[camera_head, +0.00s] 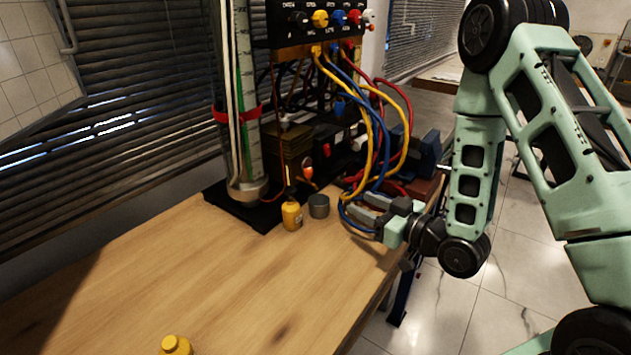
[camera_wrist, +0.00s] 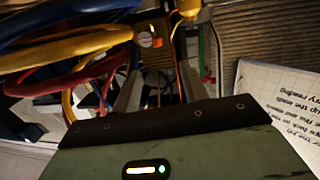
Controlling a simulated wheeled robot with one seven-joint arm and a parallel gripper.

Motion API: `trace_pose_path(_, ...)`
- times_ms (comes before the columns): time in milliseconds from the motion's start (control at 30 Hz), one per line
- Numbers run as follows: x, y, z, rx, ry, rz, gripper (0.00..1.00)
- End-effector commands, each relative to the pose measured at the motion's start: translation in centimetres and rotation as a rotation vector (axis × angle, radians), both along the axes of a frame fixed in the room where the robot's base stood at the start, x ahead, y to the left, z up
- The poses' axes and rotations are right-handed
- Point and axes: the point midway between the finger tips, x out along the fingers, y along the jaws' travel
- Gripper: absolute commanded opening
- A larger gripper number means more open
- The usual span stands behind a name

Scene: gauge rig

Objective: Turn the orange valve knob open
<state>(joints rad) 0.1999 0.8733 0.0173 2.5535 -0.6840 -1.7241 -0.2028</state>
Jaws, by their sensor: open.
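A small orange knob (camera_head: 308,172) sits low on the front of the gauge rig, right of the clear upright tube. In the wrist view an orange knob (camera_wrist: 157,42) with a pale part beside it shows beyond my fingertips, slightly left of centre. My gripper (camera_head: 354,206) is open, low over the table's right edge, with its fingers pointing left toward the rig. It is to the right of the knob and apart from it. In the wrist view my gripper (camera_wrist: 160,70) has nothing visible between its fingers. Cables partly cover the rig near the fingers.
Yellow, blue and red cables (camera_head: 372,130) loop down close to my gripper. A yellow bottle (camera_head: 291,216) and a grey cylinder (camera_head: 319,207) stand before the rig. Another yellow object (camera_head: 176,346) is at the front. The wooden tabletop (camera_head: 190,270) is mostly clear. A printed sheet (camera_wrist: 275,105) lies right in the wrist view.

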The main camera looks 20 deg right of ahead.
Motion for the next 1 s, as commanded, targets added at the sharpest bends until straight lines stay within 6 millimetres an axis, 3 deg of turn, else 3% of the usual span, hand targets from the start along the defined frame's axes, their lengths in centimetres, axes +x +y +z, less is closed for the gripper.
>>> trace_pose_path(200,-0.2,-1.0,0.1,0.04,-0.05,-0.018,0.43)
trace_pose_path(533,2.3,0.4,-0.3,0.039,-0.054,-0.017,0.43)
trace_pose_path(600,3.7,1.1,0.5,0.039,-0.052,-0.014,0.43)
trace_pose_path(1000,11.2,4.9,0.5,0.04,-0.05,-0.017,0.43)
